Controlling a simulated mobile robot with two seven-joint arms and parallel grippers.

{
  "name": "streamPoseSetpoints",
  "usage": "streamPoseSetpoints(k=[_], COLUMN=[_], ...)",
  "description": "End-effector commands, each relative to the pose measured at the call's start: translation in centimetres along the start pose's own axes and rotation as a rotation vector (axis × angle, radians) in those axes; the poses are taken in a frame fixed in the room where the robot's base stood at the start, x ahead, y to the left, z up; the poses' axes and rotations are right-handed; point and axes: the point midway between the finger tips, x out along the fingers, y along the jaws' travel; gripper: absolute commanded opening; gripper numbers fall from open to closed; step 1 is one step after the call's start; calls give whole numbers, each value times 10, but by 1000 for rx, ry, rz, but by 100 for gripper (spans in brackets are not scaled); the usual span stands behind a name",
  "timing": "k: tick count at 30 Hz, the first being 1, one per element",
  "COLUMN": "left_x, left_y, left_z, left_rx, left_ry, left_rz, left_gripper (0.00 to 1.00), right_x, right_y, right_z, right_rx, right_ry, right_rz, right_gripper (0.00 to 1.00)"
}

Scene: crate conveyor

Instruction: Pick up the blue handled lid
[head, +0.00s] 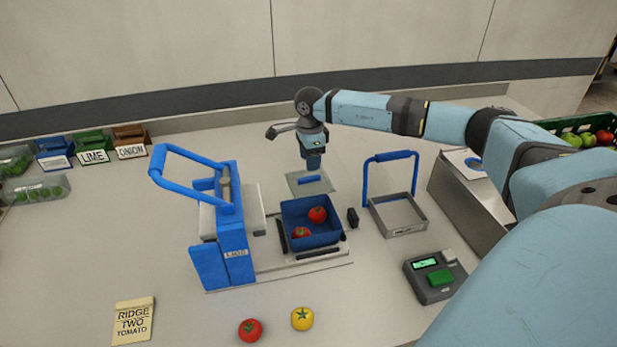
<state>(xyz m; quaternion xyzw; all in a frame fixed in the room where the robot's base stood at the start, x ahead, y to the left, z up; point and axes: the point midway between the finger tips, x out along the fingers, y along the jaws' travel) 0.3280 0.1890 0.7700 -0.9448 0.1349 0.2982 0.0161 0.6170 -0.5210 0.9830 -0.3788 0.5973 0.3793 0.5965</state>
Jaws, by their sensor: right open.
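The lid is a flat grey plate (297,186) with a small blue bar handle (311,179), lying on the counter behind the blue crate. My right gripper (313,168) points down just above the handle. It is open, and its fingers are small in this view, so I cannot tell whether they are around the handle or still above it. The blue crate (312,241) holds two red tomatoes and sits on a rail in front of the lid. My left gripper is not in view.
A blue lever press (232,262) stands left of the crate. A square grey frame with a blue hoop handle (388,157) is at right, near a dark device with a green screen (434,275). A red tomato (250,330) and a yellow tomato (302,318) lie in front.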

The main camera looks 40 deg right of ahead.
Motion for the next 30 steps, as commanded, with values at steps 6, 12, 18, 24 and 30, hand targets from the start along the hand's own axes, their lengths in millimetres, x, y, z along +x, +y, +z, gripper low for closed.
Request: streamPoseSetpoints(k=[6, 12, 18, 24, 30], left_x=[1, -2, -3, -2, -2], left_y=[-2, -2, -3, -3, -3], left_z=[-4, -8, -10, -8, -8], left_rx=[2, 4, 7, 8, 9], left_ry=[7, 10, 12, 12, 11], left_rz=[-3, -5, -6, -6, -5], left_gripper=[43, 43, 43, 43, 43], right_x=[15, 35, 63, 66, 66], right_y=[0, -2, -3, -3, -3], right_z=[0, 1, 0, 0, 0], right_rx=[0, -1, 0, -1, -1], right_ry=[-1, 0, 0, -1, -1], right_rz=[1, 2, 0, -1, 0], right_gripper=[47, 47, 47, 47, 8])
